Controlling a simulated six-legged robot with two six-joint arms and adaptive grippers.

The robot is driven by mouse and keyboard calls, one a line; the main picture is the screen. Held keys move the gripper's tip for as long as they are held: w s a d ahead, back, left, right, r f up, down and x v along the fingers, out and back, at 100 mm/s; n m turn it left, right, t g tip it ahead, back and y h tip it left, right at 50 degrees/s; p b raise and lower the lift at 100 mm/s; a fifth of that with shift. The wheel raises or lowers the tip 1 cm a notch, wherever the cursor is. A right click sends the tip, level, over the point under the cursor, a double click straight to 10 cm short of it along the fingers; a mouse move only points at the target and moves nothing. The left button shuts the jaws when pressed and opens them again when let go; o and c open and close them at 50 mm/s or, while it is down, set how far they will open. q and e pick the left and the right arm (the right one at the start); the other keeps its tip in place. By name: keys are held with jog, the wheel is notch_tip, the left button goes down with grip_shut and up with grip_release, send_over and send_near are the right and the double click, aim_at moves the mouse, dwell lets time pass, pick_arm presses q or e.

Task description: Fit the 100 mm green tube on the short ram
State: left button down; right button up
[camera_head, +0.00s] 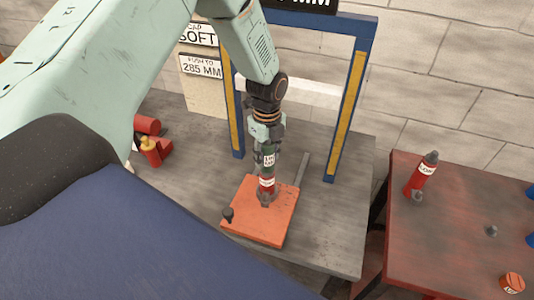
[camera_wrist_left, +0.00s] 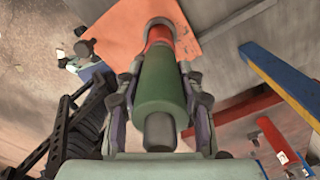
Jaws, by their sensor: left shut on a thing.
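The green tube (camera_head: 268,153) carries a white label and stands near upright in the head view. My left gripper (camera_head: 266,142) is shut on it; in the left wrist view, the fingers (camera_wrist_left: 160,105) lie on both sides of the green tube (camera_wrist_left: 161,85). A grey rod end (camera_wrist_left: 159,132) shows at the tube's near end. Directly below and in line is a red labelled body (camera_head: 266,182), seemingly the ram, over the orange plate (camera_head: 285,222). It also shows in the wrist view (camera_wrist_left: 159,36). I cannot tell how the tube and red body join. My right gripper is out of view.
A blue and yellow frame (camera_head: 345,115) stands around the back of the grey bench (camera_head: 335,235). A short dark peg (camera_head: 228,214) stands on the plate's left corner. Red and yellow parts (camera_head: 150,145) lie at left. A red table (camera_head: 440,240) at right bears a red cylinder (camera_head: 422,174).

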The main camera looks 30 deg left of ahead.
pick_arm(q)
jog(key=shift+f+b, duration=0.4)
jog(key=shift+f, duration=0.15)
jog(key=c, duration=0.8)
grip_release()
jog(key=shift+o, duration=0.2)
notch_tip(320, 180, up, 12)
jog(key=shift+r, duration=0.1)
